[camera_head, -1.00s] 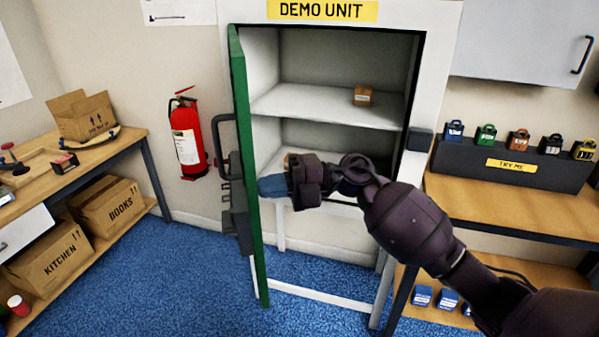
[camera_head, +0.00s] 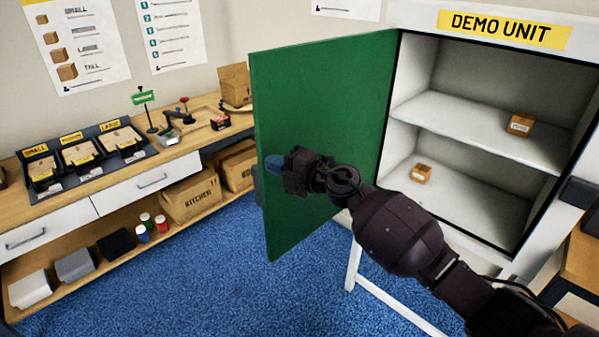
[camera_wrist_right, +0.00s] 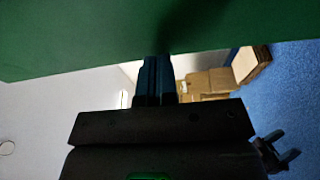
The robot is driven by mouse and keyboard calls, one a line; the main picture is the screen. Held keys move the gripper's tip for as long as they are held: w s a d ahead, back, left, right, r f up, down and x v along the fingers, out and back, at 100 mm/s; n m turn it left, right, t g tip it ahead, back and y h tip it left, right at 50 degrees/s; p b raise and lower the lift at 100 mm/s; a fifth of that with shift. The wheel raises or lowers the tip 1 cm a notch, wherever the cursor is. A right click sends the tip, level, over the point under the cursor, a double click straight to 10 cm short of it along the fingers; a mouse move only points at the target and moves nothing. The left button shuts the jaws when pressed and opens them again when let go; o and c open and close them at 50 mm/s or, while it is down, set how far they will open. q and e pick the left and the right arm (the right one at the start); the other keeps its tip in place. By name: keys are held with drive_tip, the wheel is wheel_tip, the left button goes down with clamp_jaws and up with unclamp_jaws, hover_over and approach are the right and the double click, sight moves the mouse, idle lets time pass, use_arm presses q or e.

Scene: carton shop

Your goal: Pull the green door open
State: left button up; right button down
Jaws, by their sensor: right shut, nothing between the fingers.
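The green door (camera_head: 325,110) of the white demo unit (camera_head: 412,75) stands wide open to the left, with its inner face showing. My right gripper (camera_head: 272,165) is in front of that inner face, near the door's free left edge. Its blue fingers are shut and empty. In the right wrist view the fingers (camera_wrist_right: 155,80) are together, and the green door (camera_wrist_right: 110,38) fills the top, very close to the fingertips. I cannot tell whether they touch it.
A wooden bench (camera_head: 85,200) with trays, drawers and cartons runs along the left. Small boxes sit on the unit's upper shelf (camera_head: 450,120) and lower shelf. Open blue carpet (camera_head: 210,285) lies before the door. Another wooden table (camera_head: 580,255) stands at the right.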

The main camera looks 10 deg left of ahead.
sight(260, 154)
use_arm(q)
drive_tip(key=shift+s+f, duration=0.25)
drive_tip(key=shift+s, duration=0.05)
use_arm(e)
drive_tip(key=shift+m+t+h, duration=0.4)
drive_tip(key=shift+m+t, duration=0.3)
drive_tip(key=shift+t, duration=0.1)
drive_tip(key=shift+w+d+x, duration=0.1)
drive_tip(key=shift+w+x, duration=0.1)
drive_tip(key=shift+x, duration=1.2)
drive_tip(key=shift+w+d+x, duration=0.1)
drive_tip(key=shift+w+x, duration=0.1)
drive_tip(key=shift+x, duration=1.25)
use_arm(q)
drive_tip(key=shift+w+r, duration=0.1)
drive_tip(key=shift+w, duration=0.15)
